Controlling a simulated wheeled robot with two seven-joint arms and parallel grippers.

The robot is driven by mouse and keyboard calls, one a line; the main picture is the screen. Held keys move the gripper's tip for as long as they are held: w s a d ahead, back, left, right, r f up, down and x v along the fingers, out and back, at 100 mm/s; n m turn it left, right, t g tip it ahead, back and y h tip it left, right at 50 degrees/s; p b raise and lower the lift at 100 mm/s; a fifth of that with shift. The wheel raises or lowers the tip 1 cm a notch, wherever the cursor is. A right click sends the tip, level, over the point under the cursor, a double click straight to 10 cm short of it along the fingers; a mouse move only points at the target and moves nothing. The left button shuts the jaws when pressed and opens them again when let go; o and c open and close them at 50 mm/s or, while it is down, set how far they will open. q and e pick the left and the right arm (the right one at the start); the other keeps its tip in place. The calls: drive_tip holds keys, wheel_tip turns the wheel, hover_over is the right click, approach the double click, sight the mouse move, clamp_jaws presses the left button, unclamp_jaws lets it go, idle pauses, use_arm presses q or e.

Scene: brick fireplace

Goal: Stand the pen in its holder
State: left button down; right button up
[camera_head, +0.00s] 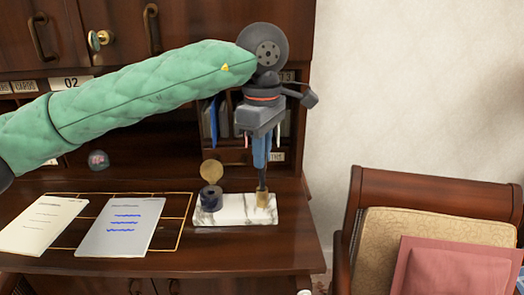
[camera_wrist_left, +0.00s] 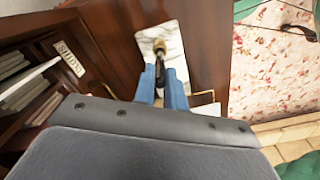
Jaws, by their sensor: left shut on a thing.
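My left gripper (camera_head: 261,158) points down over the desk, its blue fingers shut on the dark pen (camera_head: 262,181). The pen stands about upright, its lower end at the mouth of the small gold holder (camera_head: 263,200). I cannot tell how far it is inside. The holder sits on the right part of a white marble base (camera_head: 236,212). In the left wrist view, the blue fingers (camera_wrist_left: 162,84) hold the pen (camera_wrist_left: 160,60) in line with the gold holder (camera_wrist_left: 158,45). The pen's upper part is hidden between the fingers. My right gripper is out of view.
A dark inkwell (camera_head: 211,199) with a raised gold lid stands on the base, left of the holder. Two written sheets (camera_head: 118,228) (camera_head: 41,225) lie on the desk (camera_head: 180,260) at left. Shelves (camera_head: 285,140) rise behind; a chair (camera_head: 435,190) stands at right.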

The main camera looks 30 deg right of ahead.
use_arm(q)
drive_tip(key=shift+f+b, duration=0.35)
drive_tip(key=shift+f, duration=0.15)
drive_tip(key=c, duration=1.4)
unclamp_jaws()
drive_tip(key=shift+o, duration=0.2)
drive_tip(key=shift+r, duration=0.15)
drive_tip(key=shift+r+b, duration=0.6)
drive_tip(key=shift+r, duration=3.2)
